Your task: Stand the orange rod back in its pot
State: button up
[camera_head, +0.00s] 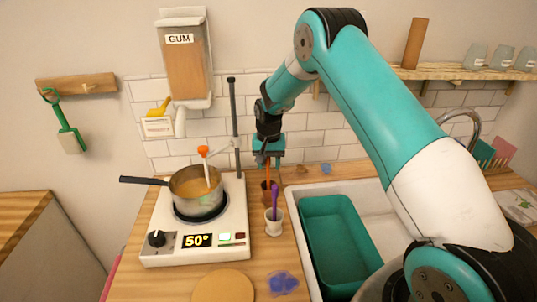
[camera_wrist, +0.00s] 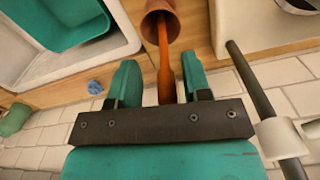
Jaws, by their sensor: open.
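The orange rod (camera_head: 267,171) stands in a brown pot (camera_head: 269,192) on the wooden counter, just behind a white mortar. In the wrist view the rod (camera_wrist: 164,60) has its lower end inside the mouth of the brown pot (camera_wrist: 160,14). Its other end reaches between my fingers, close to the dark bar of my gripper. My gripper (camera_head: 268,158) is above the pot, pointing down. In the wrist view my gripper (camera_wrist: 159,78) is open, with a teal finger on each side of the rod and gaps visible. The pot's inside bottom is hidden.
A white mortar (camera_head: 273,227) with a purple pestle (camera_head: 275,202) stands in front of the pot. A sink with a teal basin (camera_head: 330,250) is to the right.

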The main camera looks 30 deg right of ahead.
notch_tip(320, 180, up, 12)
jog(key=b, duration=0.5)
jog(key=s+a+r+n, duration=0.3)
jog(key=s+a+r, duration=0.1)
jog(key=s+a, duration=0.2)
jog(key=s+a+r+n+y, duration=0.2)
jog(key=s+a+r+n, duration=0.15)
jog(key=s+a, duration=0.6)
jog(key=s+a+f+n+b, duration=0.1)
jog(key=s+n, duration=0.1)
jog(key=s, duration=0.5)
jog(key=s+a+f+n+y+b, duration=0.1)
jog(key=s+a+f+n, duration=0.1)
jog(key=s, duration=0.4)
jog(key=s+a+f+n+y, duration=0.1)
jog(key=s+n, duration=0.2)
jog(key=s, duration=0.4)
jog(key=shift+s+a+f+b, duration=0.15)
jog(key=shift+s+a+b, duration=0.1)
jog(key=shift+s+b, duration=0.15)
